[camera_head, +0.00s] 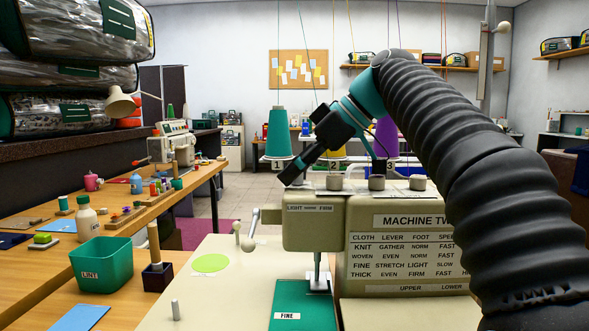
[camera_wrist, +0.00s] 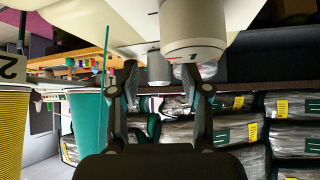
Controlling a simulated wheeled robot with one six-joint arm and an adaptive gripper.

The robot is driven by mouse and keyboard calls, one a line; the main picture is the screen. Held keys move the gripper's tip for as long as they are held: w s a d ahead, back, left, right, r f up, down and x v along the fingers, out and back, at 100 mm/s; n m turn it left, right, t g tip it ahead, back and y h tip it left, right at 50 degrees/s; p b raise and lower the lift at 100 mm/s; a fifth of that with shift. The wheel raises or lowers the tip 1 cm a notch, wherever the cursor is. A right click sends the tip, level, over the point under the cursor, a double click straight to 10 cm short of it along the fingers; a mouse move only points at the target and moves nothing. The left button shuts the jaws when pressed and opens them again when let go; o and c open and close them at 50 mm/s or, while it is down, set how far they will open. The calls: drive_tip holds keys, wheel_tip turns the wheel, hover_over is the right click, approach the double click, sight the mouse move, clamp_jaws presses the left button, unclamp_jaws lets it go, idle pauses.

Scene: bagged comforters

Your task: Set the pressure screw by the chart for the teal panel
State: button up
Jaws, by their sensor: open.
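The teal panel (camera_head: 305,300), labelled FINE, lies on the sewing machine bed under the presser foot (camera_head: 318,280). The chart (camera_head: 405,255) on the machine front has a FINE row reading STRETCH, LIGHT, SLOW. A LIGHT–NORM–FIRM scale (camera_head: 310,209) sits at the machine's upper left. My gripper (camera_head: 289,178) is tilted down just above that corner and hides much of the pressure screw's spot; the screw's setting cannot be read. In the wrist view my gripper (camera_wrist: 167,78) is open and empty. A pale round knob (camera_wrist: 193,35) with a red mark is close beyond the fingers.
Several short posts, one grey (camera_head: 376,183), stand along the machine top. Thread cones, one teal (camera_head: 279,133), stand behind with threads running up. A ball-ended lever (camera_head: 248,244) projects at the machine's left. A LINT bin (camera_head: 101,264) stands on the wooden table at left.

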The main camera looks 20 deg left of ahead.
drive_tip(key=v, duration=0.6)
drive_tip(key=shift+w+d+r, duration=0.1)
drive_tip(key=shift+r, duration=0.05)
drive_tip(key=shift+d+r, duration=0.4)
drive_tip(key=shift+d, duration=0.05)
